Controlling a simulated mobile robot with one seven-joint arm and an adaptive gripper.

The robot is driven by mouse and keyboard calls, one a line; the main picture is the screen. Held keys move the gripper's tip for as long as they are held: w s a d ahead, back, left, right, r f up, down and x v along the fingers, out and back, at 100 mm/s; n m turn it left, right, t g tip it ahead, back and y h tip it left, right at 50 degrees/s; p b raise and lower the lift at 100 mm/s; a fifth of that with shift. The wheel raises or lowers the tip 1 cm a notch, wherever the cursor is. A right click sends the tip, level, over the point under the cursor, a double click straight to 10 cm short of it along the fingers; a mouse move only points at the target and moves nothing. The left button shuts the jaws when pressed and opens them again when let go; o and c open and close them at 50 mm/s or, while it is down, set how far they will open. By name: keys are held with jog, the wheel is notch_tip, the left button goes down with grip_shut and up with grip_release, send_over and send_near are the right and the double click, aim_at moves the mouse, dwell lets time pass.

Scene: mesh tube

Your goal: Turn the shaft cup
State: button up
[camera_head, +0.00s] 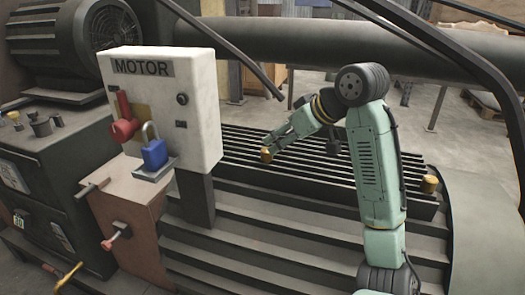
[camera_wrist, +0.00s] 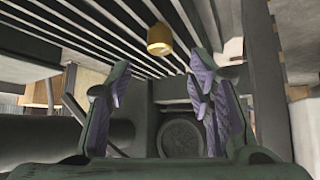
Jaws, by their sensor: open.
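A small brass-coloured cup (camera_head: 266,154) shows at the left end of the dark slatted grille in the head view, close to the fingertips of my gripper (camera_head: 277,143). A second similar brass cup (camera_head: 430,184) stands at the grille's right side. The wrist view shows one brass cup (camera_wrist: 159,40) above the gap between my fingers (camera_wrist: 165,88), apart from both. I cannot tell for certain which of the two it is. My gripper is open and empty.
A white MOTOR box (camera_head: 160,105) with a red switch and a blue padlock (camera_head: 154,153) stands left of my arm. A large dark pipe (camera_head: 300,48) runs behind. The slatted grille (camera_head: 320,170) lies beneath my arm, with stepped ledges in front.

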aim_at(267, 155)
jog(key=x, duration=0.8)
jog(key=shift+w+p, duration=0.1)
jog(key=shift+p, duration=0.3)
grip_shut()
jog(key=shift+a+m, duration=0.1)
jog(key=shift+m, duration=0.3)
